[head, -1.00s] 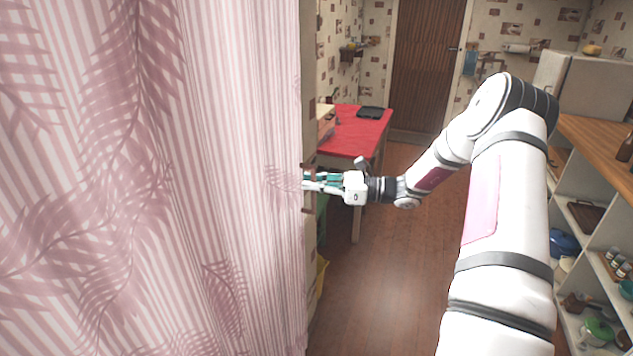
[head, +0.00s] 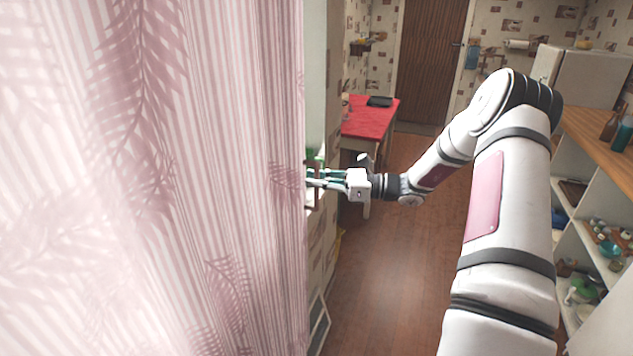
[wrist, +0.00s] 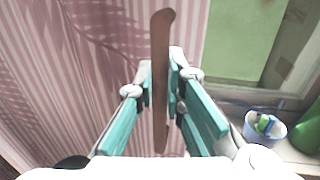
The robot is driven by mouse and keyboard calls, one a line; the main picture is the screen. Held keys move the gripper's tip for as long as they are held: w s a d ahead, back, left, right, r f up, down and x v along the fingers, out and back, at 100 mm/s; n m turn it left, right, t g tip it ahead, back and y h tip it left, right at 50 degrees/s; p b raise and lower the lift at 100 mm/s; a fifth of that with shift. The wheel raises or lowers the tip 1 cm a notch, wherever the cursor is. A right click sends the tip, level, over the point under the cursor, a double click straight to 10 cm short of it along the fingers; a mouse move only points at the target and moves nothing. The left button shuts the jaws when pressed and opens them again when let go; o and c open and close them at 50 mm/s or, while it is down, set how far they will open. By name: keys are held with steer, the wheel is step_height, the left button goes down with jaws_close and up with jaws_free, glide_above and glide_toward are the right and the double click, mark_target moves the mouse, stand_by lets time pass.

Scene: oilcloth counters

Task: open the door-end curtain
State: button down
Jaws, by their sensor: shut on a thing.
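The pink-and-white striped curtain (head: 180,180) with a leaf pattern fills the left of the head view. It also covers the left of the wrist view (wrist: 60,70). My gripper (head: 312,180) is at the curtain's right edge. In the wrist view my gripper (wrist: 162,95) has its teal fingers closed on an upright brown wooden handle (wrist: 162,40). The handle stands in front of the curtain, near its right edge. How it joins the curtain is not clear. Right of it, the window (wrist: 245,40) shows a green pane.
A white cup (wrist: 265,127) with coloured things and a green object (wrist: 308,130) stand on the sill. A red-topped table (head: 368,120) is beyond my gripper. Open shelves (head: 590,220) line the right. The wooden floor between is clear.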

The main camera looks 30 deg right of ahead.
steer(key=shift+s+a, duration=0.3)
steer(key=shift+a, duration=0.05)
steer(key=c, duration=1.7)
jaws_free()
steer(key=shift+o, duration=0.2)
steer(key=v, duration=1.2)
